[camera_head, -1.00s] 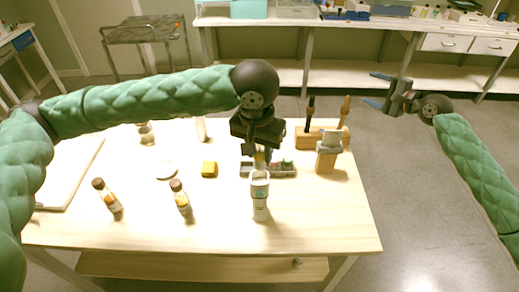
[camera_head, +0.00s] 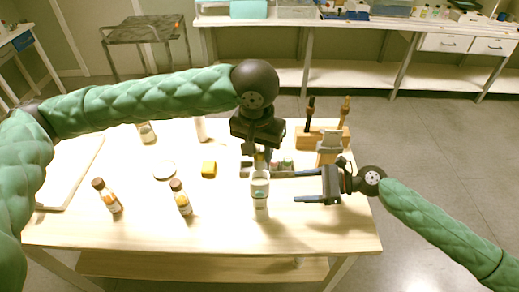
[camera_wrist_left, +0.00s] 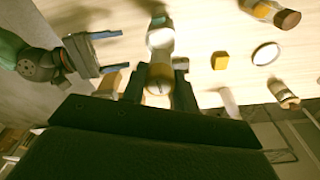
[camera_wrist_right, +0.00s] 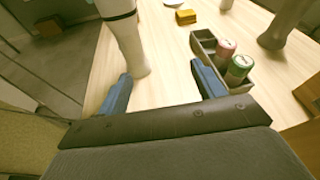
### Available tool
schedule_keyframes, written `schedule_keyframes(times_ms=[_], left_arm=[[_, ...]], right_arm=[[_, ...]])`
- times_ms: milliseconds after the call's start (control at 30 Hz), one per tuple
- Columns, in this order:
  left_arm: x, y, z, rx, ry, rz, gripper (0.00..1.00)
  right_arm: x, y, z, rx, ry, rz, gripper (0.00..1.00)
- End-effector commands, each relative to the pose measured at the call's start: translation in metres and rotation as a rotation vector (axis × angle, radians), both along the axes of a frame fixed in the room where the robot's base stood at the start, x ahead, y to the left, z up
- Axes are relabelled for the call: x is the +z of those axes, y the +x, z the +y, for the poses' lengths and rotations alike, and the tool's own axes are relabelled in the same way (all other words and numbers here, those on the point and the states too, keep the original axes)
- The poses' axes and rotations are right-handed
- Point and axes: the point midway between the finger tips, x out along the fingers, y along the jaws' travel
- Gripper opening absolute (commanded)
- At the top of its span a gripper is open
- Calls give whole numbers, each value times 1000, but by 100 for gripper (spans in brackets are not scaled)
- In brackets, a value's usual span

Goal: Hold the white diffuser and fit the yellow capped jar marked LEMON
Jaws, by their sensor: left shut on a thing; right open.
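The white diffuser (camera_head: 260,201) stands upright near the front middle of the table. My left gripper (camera_head: 259,152) points down right above it and is shut on a small yellowish jar (camera_head: 260,163). In the left wrist view the jar (camera_wrist_left: 159,74) sits between the fingers, close to the diffuser top (camera_wrist_left: 160,37); I cannot tell whether they touch. The jar's marking is unreadable. My right gripper (camera_head: 297,186) is open and empty, right of the diffuser, fingers pointing at it. In the right wrist view the diffuser (camera_wrist_right: 126,42) stands ahead of the gap, nearer the left finger.
A grey tray (camera_wrist_right: 202,48) behind the diffuser holds a pink-capped jar (camera_wrist_right: 226,47) and a green-capped jar (camera_wrist_right: 240,66). A wooden tool stand (camera_head: 308,140) is behind my right gripper. A yellow block (camera_head: 209,169) and brown-capped bottles (camera_head: 183,203) stand left. The front right is clear.

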Motion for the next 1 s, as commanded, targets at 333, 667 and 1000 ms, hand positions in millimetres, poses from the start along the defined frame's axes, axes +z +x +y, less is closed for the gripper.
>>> schedule_keyframes(times_ms=[333,667,1000], left_arm=[[0,0,0,0,0,0,8],[0,0,0,0,0,0,8],[0,0,0,0,0,0,8]], right_arm=[[-34,-36,26,112,12,111,68],[-43,-36,54,114,13,112,68],[-55,-36,93,114,12,113,68]])
